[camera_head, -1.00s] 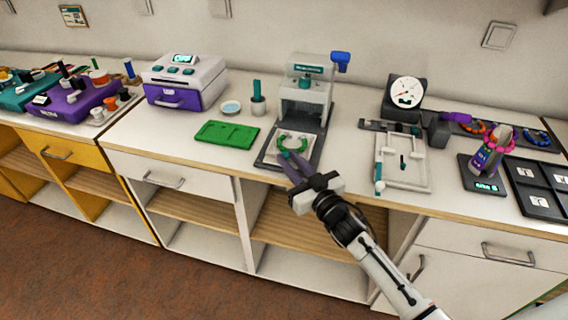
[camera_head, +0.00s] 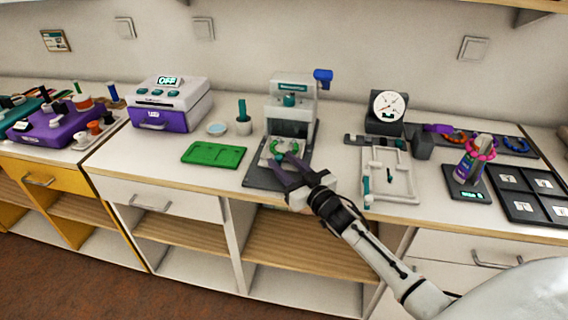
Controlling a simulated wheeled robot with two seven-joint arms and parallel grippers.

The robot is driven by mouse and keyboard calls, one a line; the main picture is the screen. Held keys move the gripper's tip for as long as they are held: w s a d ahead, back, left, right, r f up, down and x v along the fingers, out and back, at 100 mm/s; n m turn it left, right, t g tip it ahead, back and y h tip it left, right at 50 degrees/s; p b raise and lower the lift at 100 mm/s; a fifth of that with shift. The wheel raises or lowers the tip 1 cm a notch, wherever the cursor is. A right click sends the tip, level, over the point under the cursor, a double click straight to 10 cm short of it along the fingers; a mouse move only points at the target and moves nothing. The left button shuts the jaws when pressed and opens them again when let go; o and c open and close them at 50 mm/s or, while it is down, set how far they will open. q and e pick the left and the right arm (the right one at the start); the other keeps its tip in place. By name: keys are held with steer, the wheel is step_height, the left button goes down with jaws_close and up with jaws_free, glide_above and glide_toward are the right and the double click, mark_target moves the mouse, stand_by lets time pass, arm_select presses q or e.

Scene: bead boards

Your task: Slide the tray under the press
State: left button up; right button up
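The press (camera_head: 291,100) stands on the counter with a grey body, a teal label and a blue handle at its upper right. Its dark base plate (camera_head: 258,178) extends toward the counter's front edge. A small pale tray with a green bead ring (camera_head: 277,147) sits on the base plate, at the front of the press opening. My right gripper (camera_head: 282,160) is over the base plate, its two dark purple fingers spread apart, tips at the tray's front edge. Contact with the tray is hard to tell. My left gripper is out of view.
A green board (camera_head: 213,154) lies left of the press, near a cup (camera_head: 243,124) and a small dish (camera_head: 216,129). A white frame fixture (camera_head: 390,188) and a gauge (camera_head: 388,106) stand to the right. A purple and white box (camera_head: 168,104) is farther left.

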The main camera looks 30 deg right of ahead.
steer(key=s, duration=1)
steer(key=shift+s+d, duration=0.15)
